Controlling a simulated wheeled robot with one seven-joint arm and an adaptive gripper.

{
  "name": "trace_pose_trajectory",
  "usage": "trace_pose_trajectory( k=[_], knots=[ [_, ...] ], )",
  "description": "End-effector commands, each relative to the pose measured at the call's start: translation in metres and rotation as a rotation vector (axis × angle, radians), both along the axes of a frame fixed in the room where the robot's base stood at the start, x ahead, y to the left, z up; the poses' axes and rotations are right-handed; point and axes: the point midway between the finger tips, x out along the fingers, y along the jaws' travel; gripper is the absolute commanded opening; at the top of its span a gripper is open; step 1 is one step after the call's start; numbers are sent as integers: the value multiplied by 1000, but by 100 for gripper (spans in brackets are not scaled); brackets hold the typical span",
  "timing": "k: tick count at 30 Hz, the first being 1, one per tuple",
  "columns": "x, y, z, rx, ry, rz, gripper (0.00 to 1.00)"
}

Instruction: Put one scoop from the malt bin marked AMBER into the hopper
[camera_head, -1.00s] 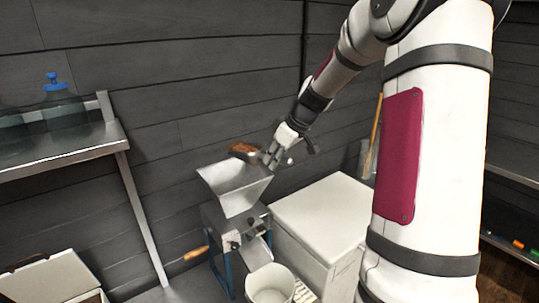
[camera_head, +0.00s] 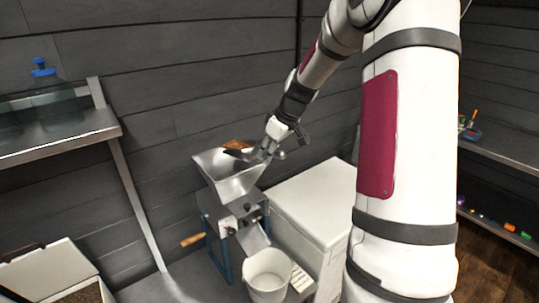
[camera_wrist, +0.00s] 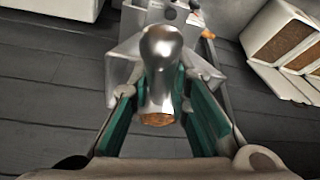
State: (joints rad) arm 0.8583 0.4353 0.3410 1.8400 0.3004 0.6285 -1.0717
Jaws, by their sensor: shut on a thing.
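My gripper (camera_head: 268,150) is shut on a metal scoop (camera_wrist: 163,62), held between its green-lined fingers in the wrist view. In the head view the scoop's brown load (camera_head: 238,145) shows at the hopper's upper rim. The scoop is over or just beside the back right of the hopper opening; I cannot tell its exact height. The hopper (camera_head: 235,183) is a flared metal funnel on a small mill, and also shows behind the scoop in the wrist view (camera_wrist: 125,50). No AMBER marking is readable.
A white bucket (camera_head: 268,277) stands below the mill chute. A white chest (camera_head: 318,200) is right of the mill. Open grain bins show at lower left (camera_head: 60,272) and in the wrist view (camera_wrist: 285,45). A metal shelf (camera_head: 60,138) is at left; a wooden crank handle (camera_head: 191,240) sticks out left.

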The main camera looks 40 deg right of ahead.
Motion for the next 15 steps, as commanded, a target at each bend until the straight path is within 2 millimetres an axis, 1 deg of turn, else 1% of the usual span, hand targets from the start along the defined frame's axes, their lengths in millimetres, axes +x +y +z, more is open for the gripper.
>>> trace_pose_trajectory(
  k=[1, 3, 15],
  knots=[
    [3, 0, 4, -10, 14, 1, 0],
    [4, 0, 9, -19, 38, -2, 0],
    [10, 1, 19, -33, 106, -2, 0]
  ],
)
